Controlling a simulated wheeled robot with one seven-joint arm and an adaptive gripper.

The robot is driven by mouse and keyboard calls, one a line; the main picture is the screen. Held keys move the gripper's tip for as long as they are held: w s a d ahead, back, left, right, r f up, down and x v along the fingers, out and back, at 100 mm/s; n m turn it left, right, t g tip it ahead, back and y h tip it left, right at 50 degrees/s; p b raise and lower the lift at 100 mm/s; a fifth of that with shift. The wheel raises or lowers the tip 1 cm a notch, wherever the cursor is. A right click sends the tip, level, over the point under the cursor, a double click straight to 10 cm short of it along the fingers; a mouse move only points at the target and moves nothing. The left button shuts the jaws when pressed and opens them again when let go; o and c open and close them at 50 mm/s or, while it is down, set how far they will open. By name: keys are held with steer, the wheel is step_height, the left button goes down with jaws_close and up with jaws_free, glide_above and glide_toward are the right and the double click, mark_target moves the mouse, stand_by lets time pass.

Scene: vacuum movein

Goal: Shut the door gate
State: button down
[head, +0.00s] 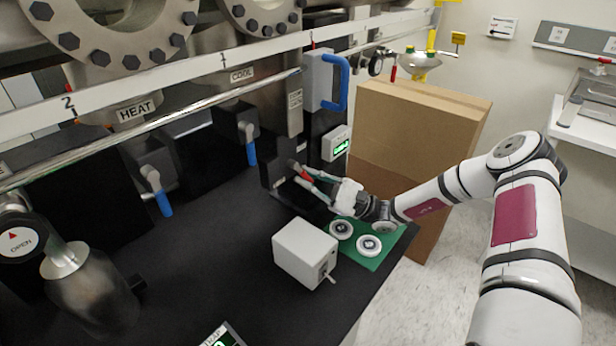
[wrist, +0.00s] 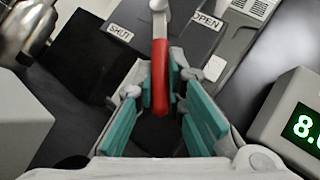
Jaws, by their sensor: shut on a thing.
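A lever with a red grip (wrist: 159,75) stands between a SHUT label (wrist: 121,33) on the left and an OPEN label (wrist: 207,21) on the right in the wrist view. It points toward me, between the labels. My gripper (wrist: 160,98) has its teal pads on both sides of the red grip and is shut on it. In the head view my gripper (head: 300,174) reaches to the black block (head: 277,178) at the back of the black bench, where the red grip is partly hidden by the fingers. I cannot tell the gate itself apart from the block.
A green readout box (head: 336,143) stands close right of my gripper. A grey box (head: 304,253) and a green plate (head: 382,257) with white discs lie in front. Blue-handled valves (head: 249,143) line the back. A cardboard box (head: 415,130) stands beyond the bench.

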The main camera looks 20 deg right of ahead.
steer(key=shift+s+f, duration=0.1)
steer(key=shift+f, duration=0.05)
steer(key=c, duration=1.6)
jaws_free()
steer(key=shift+c, duration=0.2)
